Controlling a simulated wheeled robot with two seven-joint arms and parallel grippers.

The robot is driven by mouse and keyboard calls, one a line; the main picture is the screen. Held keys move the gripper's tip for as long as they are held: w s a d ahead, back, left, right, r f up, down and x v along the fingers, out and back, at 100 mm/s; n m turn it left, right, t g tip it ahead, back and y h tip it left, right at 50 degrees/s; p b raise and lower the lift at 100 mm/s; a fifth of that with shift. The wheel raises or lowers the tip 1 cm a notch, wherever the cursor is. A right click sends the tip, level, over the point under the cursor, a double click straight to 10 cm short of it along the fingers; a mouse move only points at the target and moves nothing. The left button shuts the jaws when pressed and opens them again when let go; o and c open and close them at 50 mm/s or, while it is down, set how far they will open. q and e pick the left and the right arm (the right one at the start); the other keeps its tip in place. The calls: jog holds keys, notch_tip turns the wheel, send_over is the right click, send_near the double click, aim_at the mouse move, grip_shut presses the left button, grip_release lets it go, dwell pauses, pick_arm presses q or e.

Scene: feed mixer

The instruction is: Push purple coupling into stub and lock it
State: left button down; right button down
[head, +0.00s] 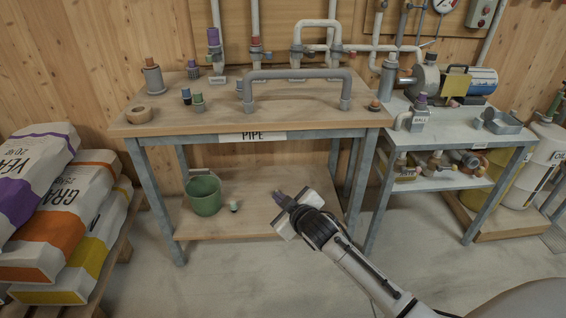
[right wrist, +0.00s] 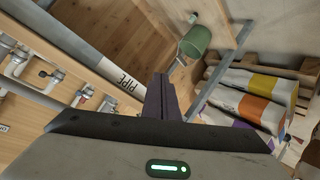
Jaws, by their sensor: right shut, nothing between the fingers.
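Another small purple-topped piece (head: 422,101) is on the right-hand table. I cannot tell which of these is the coupling, or whether any is locked. My right gripper (head: 281,197) is shut and empty in front of the bench, lower than its top and apart from all fittings. Its fingers (right wrist: 159,88) also show in the right wrist view. My left gripper is out of view.
The PIPE bench (head: 265,122) carries a large grey pipe arch (head: 297,75), a tape roll (head: 139,114) and several small fittings. A green bucket (head: 204,195) stands on its lower shelf. Sacks (head: 65,240) are stacked at left. A blue pump (head: 482,81) is at right.

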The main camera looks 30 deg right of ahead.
jog(key=s+a+f+m+g+y, duration=0.1)
jog(key=s+a+f, duration=0.3)
jog(key=s, duration=0.6)
jog(key=s+a+f+m+g+y, duration=0.1)
jog(key=s+a+f, duration=0.4)
jog(key=s, duration=0.6)
jog(key=s+a+f+g+y, duration=0.2)
jog(key=s+a+f, duration=0.3)
jog(key=s, duration=0.6)
jog(key=shift+a+m, duration=0.4)
jog(key=shift+a, duration=0.6)
jog(key=shift+f, duration=0.1)
